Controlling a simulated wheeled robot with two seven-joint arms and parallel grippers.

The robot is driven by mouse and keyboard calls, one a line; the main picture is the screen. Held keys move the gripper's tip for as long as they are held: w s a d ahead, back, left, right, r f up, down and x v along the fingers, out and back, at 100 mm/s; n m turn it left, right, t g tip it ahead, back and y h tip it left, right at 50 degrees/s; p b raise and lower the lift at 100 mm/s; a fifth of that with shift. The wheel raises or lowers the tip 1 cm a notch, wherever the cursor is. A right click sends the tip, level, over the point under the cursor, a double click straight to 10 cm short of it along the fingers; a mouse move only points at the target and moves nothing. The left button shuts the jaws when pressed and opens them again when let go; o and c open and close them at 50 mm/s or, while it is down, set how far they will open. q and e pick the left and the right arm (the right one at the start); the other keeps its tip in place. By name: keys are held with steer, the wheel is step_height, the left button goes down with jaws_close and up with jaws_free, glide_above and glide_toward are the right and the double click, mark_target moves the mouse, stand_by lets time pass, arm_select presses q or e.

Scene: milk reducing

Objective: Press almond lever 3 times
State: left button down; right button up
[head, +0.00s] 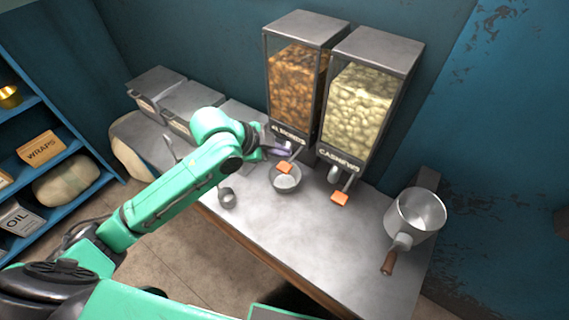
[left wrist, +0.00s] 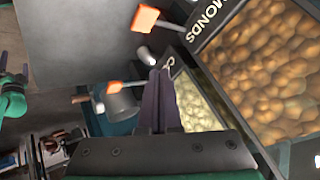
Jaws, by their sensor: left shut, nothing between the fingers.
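The almond dispenser (head: 296,90) stands at the back of the counter, full of brown nuts. Its orange-tipped almond lever (head: 284,168) sticks out low at the front, above a small metal bowl (head: 287,181). My left gripper (head: 284,151) is shut and empty, beside the dispenser's lower front, close to the lever; contact cannot be told. In the left wrist view the shut fingers (left wrist: 160,98) point up the picture, with the dispenser's label and nuts (left wrist: 265,75) to the right and an orange lever tip (left wrist: 145,18) above, apart from the fingers.
The cashew dispenser (head: 357,105) stands directly to the right, with its own orange lever (head: 340,198). A metal pot (head: 415,213) with a brown handle sits at the counter's right end. A small cup (head: 226,197) and grey bins (head: 190,105) are at left. The front counter is clear.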

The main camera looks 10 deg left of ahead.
arm_select(q)
steer(key=w+r+m, duration=0.1)
steer(key=w+a+r+m, duration=0.1)
steer(key=r, duration=0.1)
steer(key=shift+w+a+h, duration=0.15)
steer(key=shift+h, duration=0.15)
steer(key=b, duration=0.8)
glide_above(280, 167)
step_height(280, 167, down, 8)
steer(key=shift+f, duration=0.5)
steer(key=shift+f, duration=0.1)
stand_by(1.0)
steer(key=shift+f, duration=0.3)
